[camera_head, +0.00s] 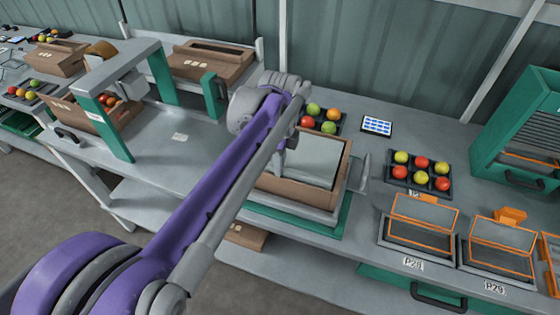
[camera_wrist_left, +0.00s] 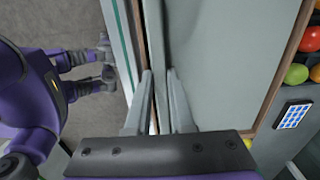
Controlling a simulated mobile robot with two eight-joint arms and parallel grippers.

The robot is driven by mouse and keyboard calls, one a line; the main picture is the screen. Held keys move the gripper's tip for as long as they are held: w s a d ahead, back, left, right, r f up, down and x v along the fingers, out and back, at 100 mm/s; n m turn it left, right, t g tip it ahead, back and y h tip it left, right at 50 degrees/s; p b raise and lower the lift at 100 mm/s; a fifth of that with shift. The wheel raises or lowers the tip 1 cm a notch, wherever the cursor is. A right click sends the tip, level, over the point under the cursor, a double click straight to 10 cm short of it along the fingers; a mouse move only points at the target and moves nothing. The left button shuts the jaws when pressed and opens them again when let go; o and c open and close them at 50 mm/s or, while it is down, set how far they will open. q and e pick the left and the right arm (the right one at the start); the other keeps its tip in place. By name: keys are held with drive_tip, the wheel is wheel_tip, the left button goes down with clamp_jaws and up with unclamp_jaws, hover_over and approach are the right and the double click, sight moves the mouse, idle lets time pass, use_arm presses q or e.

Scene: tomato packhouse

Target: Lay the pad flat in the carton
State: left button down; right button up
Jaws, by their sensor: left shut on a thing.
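The carton (camera_head: 295,193) is an open brown box on a grey and green stand in the middle of the bench. The pad (camera_head: 318,158) is a flat grey sheet within the carton's opening; I cannot tell whether it lies fully flat. My left gripper (camera_head: 279,160) reaches down at the pad's left side, its fingertips partly hidden by my arm. In the left wrist view, the fingers (camera_wrist_left: 158,78) are shut on the edge of the pad (camera_wrist_left: 225,55), close beside the carton's wall (camera_wrist_left: 290,65). My right gripper is not in view.
A tray of tomatoes (camera_head: 323,123) and a tablet (camera_head: 377,125) lie behind the carton. Another tomato tray (camera_head: 400,182) and orange-rimmed bins (camera_head: 418,235) are to the right. A green gantry (camera_head: 104,126) stands on the left. The grey bench left of the carton is mostly clear.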

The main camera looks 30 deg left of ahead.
use_arm(q)
drive_tip(key=shift+f, duration=0.1)
idle(0.3)
drive_tip(key=c, duration=0.7)
unclamp_jaws()
drive_tip(key=shift+s, duration=0.1)
drive_tip(key=c, duration=0.3)
